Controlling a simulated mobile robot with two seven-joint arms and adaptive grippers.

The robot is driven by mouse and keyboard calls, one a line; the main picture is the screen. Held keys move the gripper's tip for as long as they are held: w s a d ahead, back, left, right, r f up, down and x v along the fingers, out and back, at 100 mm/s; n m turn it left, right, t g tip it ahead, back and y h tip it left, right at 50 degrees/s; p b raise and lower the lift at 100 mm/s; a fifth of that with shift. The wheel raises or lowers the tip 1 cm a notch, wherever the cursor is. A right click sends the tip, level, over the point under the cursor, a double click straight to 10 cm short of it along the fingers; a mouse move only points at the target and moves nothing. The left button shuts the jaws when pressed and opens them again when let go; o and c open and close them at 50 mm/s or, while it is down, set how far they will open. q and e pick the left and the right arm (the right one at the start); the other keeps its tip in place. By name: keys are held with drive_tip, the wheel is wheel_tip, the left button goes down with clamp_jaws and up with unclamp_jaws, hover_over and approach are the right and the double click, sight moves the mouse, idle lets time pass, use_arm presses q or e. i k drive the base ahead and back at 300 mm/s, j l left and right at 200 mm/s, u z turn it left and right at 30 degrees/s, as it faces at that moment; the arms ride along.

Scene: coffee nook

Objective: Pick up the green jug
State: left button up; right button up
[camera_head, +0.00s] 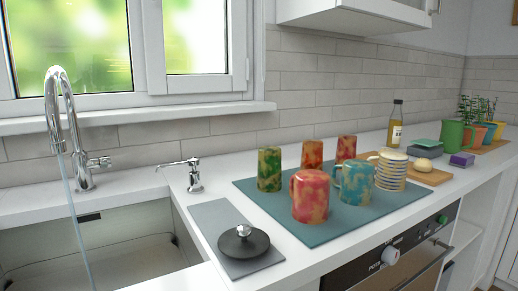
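A green and brown mottled cup (269,169) stands at the back left of the teal mat (262,198). Neither of my grippers is in view.
On the mat also stand a red mug (310,196), a teal mug (355,183), a striped mug (391,171) and two orange-red cups (312,154). A wooden board (433,178), bottle (395,125), sponges (462,159) and potted plants (489,132) crowd the right. A sink (130,236) lies left.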

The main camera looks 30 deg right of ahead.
sight(452, 132)
drive_tip(key=k+l, duration=0.15)
drive_tip(key=l, duration=0.25)
drive_tip(key=k+l, duration=0.1)
drive_tip(key=l, duration=0.3)
drive_tip(key=k+l+z, duration=0.1)
drive_tip(key=l, duration=0.3)
drive_tip(key=k+l, duration=0.15)
drive_tip(key=l, duration=0.25)
drive_tip(key=l+z, duration=0.1)
drive_tip(key=l, duration=1.05)
drive_tip(key=i+l+z, duration=0.1)
drive_tip(key=l, duration=1)
drive_tip(key=k+l, duration=0.1)
drive_tip(key=l, duration=0.45)
drive_tip(key=k+l+z, duration=0.15)
drive_tip(key=l, duration=0.45)
drive_tip(key=i+j, duration=0.05)
